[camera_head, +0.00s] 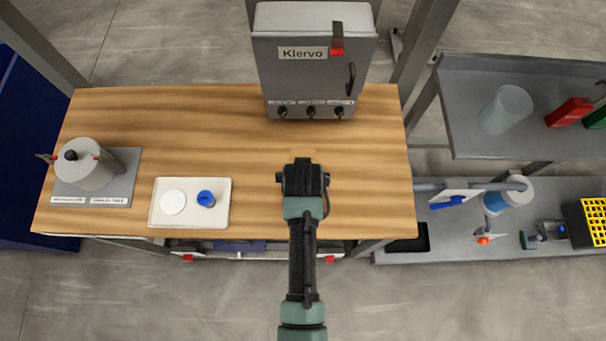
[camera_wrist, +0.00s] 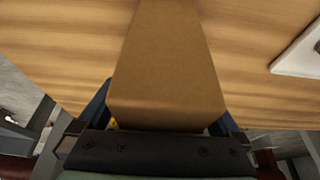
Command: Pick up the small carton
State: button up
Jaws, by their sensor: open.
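The small carton (camera_wrist: 165,65) is a plain brown box that fills the middle of the wrist view, over the wooden table top. My gripper (camera_head: 303,165) is above the table's front middle in the head view. In the wrist view its blue fingers show at the left and right of the carton's near end. The jaws are open, with the carton's near end between them. I cannot tell whether either finger touches it. In the head view my gripper hides nearly all of the carton.
A white tray (camera_head: 219,218) with a white disc and a blue-capped jar lies left of my gripper. A pot (camera_head: 88,168) stands on a grey plate at the far left. A grey control box (camera_head: 315,75) stands behind. The wooden table (camera_head: 195,125) is clear between them.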

jog(key=shift+c, duration=0.2)
grip_shut()
jog(key=shift+w+r, duration=0.1)
